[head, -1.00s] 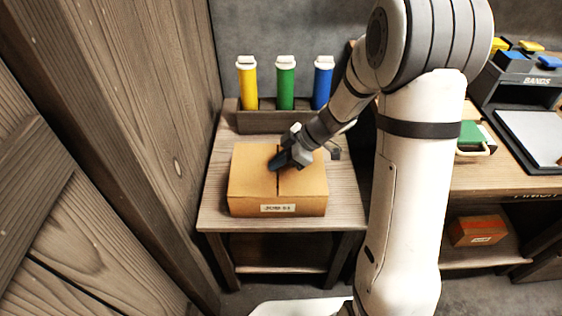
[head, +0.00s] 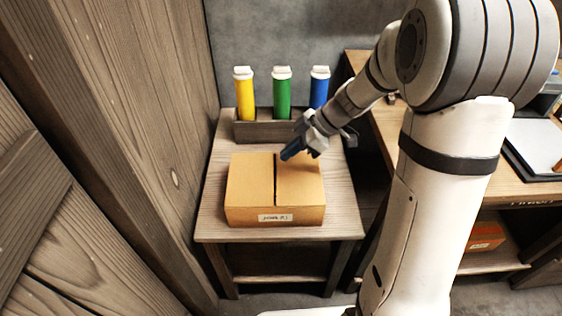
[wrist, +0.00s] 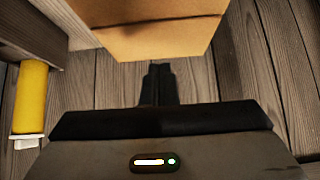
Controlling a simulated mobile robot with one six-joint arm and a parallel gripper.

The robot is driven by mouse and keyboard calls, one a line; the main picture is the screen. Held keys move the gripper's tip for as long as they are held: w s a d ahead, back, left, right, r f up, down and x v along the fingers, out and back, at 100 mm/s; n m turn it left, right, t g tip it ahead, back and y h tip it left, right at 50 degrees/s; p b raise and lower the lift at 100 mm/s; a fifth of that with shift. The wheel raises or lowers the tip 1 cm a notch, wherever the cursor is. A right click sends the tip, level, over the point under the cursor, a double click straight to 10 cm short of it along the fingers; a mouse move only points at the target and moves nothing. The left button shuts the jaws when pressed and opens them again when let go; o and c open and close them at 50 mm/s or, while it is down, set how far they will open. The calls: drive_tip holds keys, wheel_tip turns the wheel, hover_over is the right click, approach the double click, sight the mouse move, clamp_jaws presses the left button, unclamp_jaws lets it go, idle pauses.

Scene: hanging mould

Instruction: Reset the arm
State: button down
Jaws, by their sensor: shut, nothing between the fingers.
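My gripper (head: 285,156) is shut and empty. In the head view its dark fingertips appear over the back right part of a closed cardboard box (head: 250,184); I cannot tell the exact gap. The box stands on a small wooden table (head: 215,228) and carries a white label on its front. In the wrist view the shut fingers (wrist: 158,72) point toward the box (wrist: 160,38), with wooden planks around. My arm reaches in from the right in the head view.
A yellow (head: 245,98), a green (head: 282,97) and a blue tube (head: 319,90) stand in a wooden rack (head: 258,131) behind the box. A wooden wall (head: 130,130) is at left. A workbench (head: 400,135) stands at right, with an orange box (head: 485,237) on its lower shelf.

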drive_tip(key=v, duration=0.5)
drive_tip(key=shift+d+r, duration=0.1)
drive_tip(key=shift+d, duration=0.1)
drive_tip(key=s+d+r+m+t+h+p, duration=0.1)
drive_tip(key=s+d+r+m+h+p, duration=0.2)
drive_tip(key=s+r+m+p, duration=0.5)
drive_tip(key=s+d+r+m+t+h+p, duration=0.1)
drive_tip(key=s+d+r+m+h+p, duration=0.2)
drive_tip(key=s+r+m+h+p, duration=0.2)
drive_tip(key=shift+s+r+m+p, duration=1.75)
drive_tip(key=shift+s+r+m, duration=0.45)
drive_tip(key=shift+s+r, duration=0.65)
drive_tip(key=shift+d+f, duration=0.1)
drive_tip(key=shift+d, duration=0.05)
